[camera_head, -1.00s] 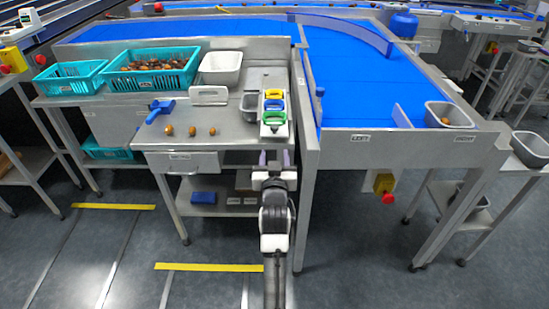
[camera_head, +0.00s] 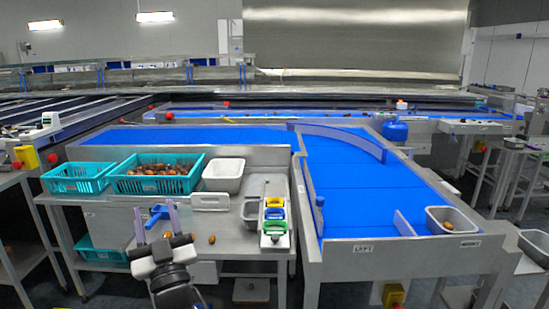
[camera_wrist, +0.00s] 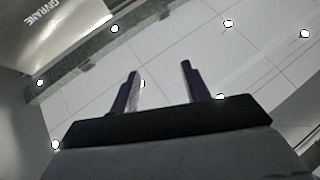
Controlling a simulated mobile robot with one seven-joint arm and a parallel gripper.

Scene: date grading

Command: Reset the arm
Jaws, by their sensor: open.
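My gripper (camera_head: 157,216) is in the lower left part of the head view, in front of the steel workbench (camera_head: 225,238). Its two purple fingers point up and stand apart, with nothing between them. In the wrist view my gripper (camera_wrist: 160,88) is also open and empty, facing the ceiling panels and lights. One brown date (camera_head: 212,239) shows on the bench just right of the gripper. The gripper and wrist cover part of the bench top. A blue tool (camera_head: 157,212) lies partly hidden behind the fingers.
Teal crates (camera_head: 75,178) and a date-filled crate (camera_head: 158,184) stand at the bench's back left, beside a white bin (camera_head: 223,175). A rack with coloured handles (camera_head: 275,226) is at the right. The blue conveyor (camera_head: 365,190) lies beyond, with a grey tub (camera_head: 452,220) holding a date.

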